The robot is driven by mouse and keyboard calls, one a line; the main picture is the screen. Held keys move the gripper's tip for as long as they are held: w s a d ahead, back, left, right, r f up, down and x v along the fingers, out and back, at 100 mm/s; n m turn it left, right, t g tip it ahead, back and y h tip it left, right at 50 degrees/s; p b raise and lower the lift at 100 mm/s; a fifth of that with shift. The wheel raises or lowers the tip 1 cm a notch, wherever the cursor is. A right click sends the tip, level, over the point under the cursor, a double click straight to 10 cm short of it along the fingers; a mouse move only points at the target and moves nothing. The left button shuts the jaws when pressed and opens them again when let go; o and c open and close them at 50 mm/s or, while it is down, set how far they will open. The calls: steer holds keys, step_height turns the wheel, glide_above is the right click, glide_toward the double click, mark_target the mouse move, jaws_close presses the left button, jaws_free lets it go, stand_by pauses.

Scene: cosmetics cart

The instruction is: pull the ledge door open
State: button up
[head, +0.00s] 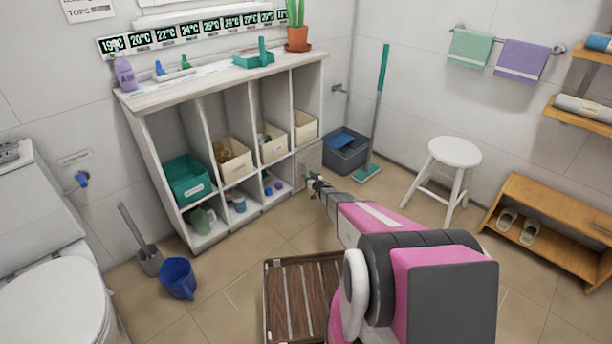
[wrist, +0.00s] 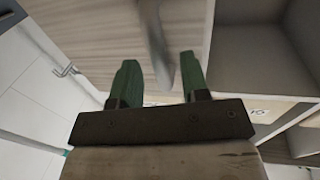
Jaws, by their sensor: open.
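The ledge door seems to be the pale wood-grain panel (wrist: 105,35) filling the upper middle of the wrist view. In the head view a small pale panel (head: 309,160) shows at the shelf unit's lower right end. A grey, slightly curved bar handle (wrist: 155,40) stands off the panel. My gripper (wrist: 160,78) is open, its two green fingers either side of the handle's near end. Whether they touch it I cannot tell. In the head view my gripper (head: 317,184) is in front of that panel, small and partly hidden by my arm.
The white shelf unit (head: 222,82) holds bins and cups in its compartments. A dark grey bucket (head: 346,158) and a green mop (head: 380,95) stand just right of it. A slatted wooden mat (head: 290,290) lies on the floor.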

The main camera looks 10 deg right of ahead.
steer(key=shift+x, duration=1.25)
steer(key=shift+s+d, duration=0.1)
jaws_close()
